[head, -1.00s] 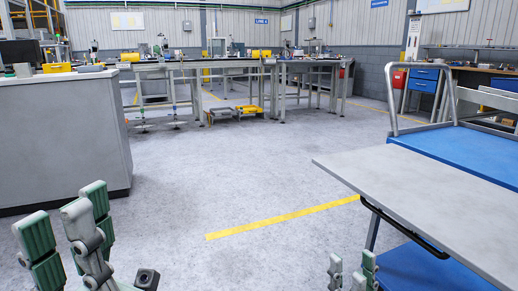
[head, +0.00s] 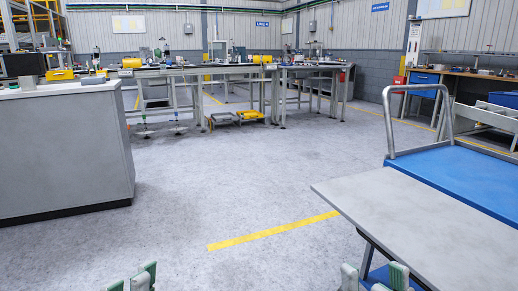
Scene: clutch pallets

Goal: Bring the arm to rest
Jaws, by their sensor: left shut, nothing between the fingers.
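My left gripper (head: 134,281) shows only its green and grey fingertips at the bottom edge, left of the middle. It is shut and empty, in front of open floor. My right gripper (head: 380,279) shows at the bottom edge, right of the middle, beside the grey tabletop's near left side.
A grey tabletop (head: 430,225) is close on the right, with a blue trolley (head: 455,178) behind it. A grey counter (head: 62,150) stands at the left. Workbenches (head: 200,72) line the back. The floor (head: 235,190) between is clear, with a yellow line (head: 275,231).

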